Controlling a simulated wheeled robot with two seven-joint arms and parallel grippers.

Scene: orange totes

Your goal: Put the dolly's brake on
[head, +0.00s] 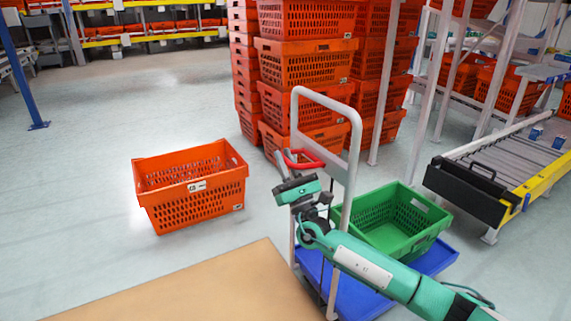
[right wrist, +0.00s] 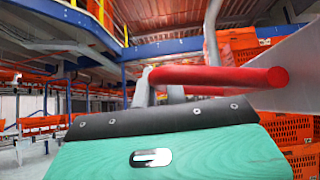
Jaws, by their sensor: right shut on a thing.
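The dolly has a blue deck (head: 357,296) and a tall white tube handle frame (head: 354,150). A red brake lever (head: 306,160) sticks out from the frame at about mid height. My right gripper (head: 286,163) reaches across the frame from the right and is shut on the red lever. In the right wrist view the red lever (right wrist: 215,77) runs across just beyond the gripper's teal body, with the pale fingers at its left end. The exact contact is partly hidden. My left gripper is not in view.
A green tote (head: 385,222) sits on the deck, partly behind my right arm. An orange tote (head: 190,190) stands on the floor to the left. Tall orange tote stacks (head: 300,70) stand behind the dolly. A roller conveyor (head: 510,165) is at right.

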